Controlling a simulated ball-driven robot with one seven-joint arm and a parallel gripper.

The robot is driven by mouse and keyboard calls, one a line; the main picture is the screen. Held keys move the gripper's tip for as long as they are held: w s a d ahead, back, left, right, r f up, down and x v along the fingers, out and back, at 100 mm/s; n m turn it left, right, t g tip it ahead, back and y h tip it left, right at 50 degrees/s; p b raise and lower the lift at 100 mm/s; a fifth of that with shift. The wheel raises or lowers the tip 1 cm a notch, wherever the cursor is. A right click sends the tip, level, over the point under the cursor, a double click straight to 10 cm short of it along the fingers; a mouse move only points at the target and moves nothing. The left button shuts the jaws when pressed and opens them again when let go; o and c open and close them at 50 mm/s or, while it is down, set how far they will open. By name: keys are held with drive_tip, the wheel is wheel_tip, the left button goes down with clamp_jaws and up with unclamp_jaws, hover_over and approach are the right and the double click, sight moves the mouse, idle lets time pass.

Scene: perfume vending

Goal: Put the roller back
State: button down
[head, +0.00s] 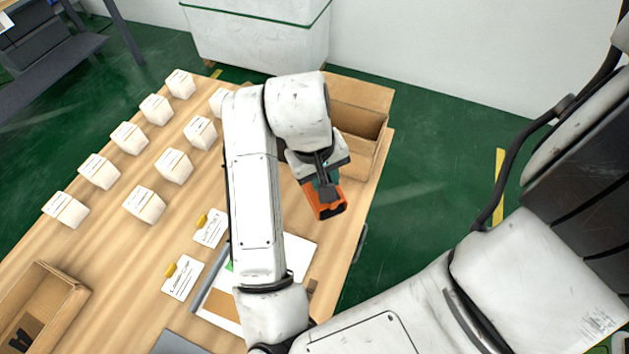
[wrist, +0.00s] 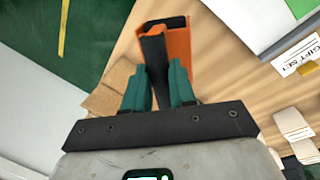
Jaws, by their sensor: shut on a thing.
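The roller (head: 322,205) is an orange and black piece held in my gripper (head: 327,180) above the right edge of the wooden table. In the wrist view the roller (wrist: 178,44) has an orange frame and a dark handle part, gripped between the teal fingers of my gripper (wrist: 160,88). The fingers are shut on its dark part. The roller hangs in front of the open cardboard box (head: 362,92) at the table's far right corner. My arm hides part of the table.
Several white cartons (head: 129,138) stand in rows on the left. Two label cards (head: 183,278) with yellow clips lie near a tray with white sheets (head: 296,257). Another open cardboard box (head: 70,297) is at front left. Green floor lies beyond the table's right edge.

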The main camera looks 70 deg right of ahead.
drive_tip(key=w+f, duration=0.1)
drive_tip(key=w+d+f, duration=0.1)
drive_tip(key=f, duration=0.1)
drive_tip(key=w+d+f, duration=0.1)
drive_tip(key=f, duration=0.1)
drive_tip(key=shift+w+d, duration=0.1)
drive_tip(key=shift+d, duration=0.05)
drive_tip(key=shift+f, duration=1.5)
drive_tip(key=shift+f+b, duration=0.45)
drive_tip(key=shift+f, duration=0.3)
drive_tip(key=c, duration=1)
unclamp_jaws()
drive_tip(key=shift+o, duration=0.4)
drive_tip(key=shift+r, duration=0.2)
